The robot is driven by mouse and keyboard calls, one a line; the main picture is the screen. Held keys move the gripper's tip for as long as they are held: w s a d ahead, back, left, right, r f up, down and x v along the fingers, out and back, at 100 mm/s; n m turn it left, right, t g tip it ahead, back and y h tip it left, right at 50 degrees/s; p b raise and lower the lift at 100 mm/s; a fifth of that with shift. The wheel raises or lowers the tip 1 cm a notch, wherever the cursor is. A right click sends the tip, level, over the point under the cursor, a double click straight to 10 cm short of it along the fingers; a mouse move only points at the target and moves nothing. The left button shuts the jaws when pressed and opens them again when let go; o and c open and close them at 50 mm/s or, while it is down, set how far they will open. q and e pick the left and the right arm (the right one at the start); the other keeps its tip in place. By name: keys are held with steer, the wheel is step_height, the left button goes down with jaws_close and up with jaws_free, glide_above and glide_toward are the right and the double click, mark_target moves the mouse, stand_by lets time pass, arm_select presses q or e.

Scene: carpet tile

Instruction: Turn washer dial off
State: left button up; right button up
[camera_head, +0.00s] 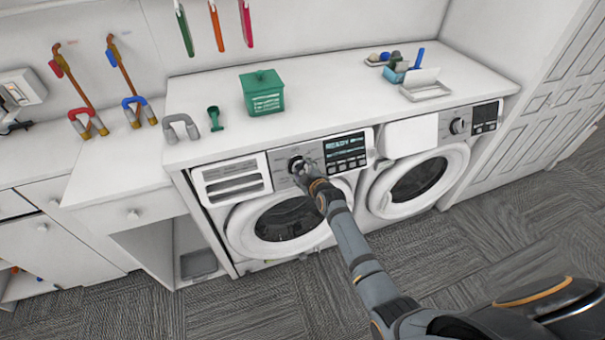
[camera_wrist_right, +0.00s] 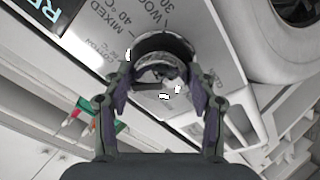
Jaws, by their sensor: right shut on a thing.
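The washer (camera_head: 243,219) is the left of two white front-loading machines under the white counter. Its round dial (camera_head: 296,164) is on the control panel, left of the dark display, and is partly hidden by my gripper. My right gripper (camera_head: 302,174) is at the dial in the head view. In the right wrist view the dial (camera_wrist_right: 164,46) shows as a dark ring with a silvery face between the two fingers of my gripper (camera_wrist_right: 160,98). The fingers are shut on the dial's sides. Printed words and temperatures show around it. My left gripper is not in view.
A second machine with its own dial (camera_head: 458,126) stands at the right. The counter (camera_head: 330,91) carries a green box (camera_head: 262,92), a green scoop (camera_head: 215,118) and a small tray (camera_head: 425,91). The carpeted floor in front is clear.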

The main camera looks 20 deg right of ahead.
steer(key=n+b, duration=0.2)
steer(key=n, duration=0.1)
steer(key=shift+f+n, duration=0.1)
steer(key=shift+n, duration=0.2)
steer(key=shift+d+n+y+b, duration=0.1)
steer(key=shift+n+y+b, duration=0.2)
steer(key=shift+n+b, duration=0.7)
steer(key=shift+n, duration=0.5)
steer(key=shift+p, duration=0.3)
steer(key=o, duration=1.1)
steer(key=shift+r, duration=0.2)
steer(key=shift+o, duration=0.2)
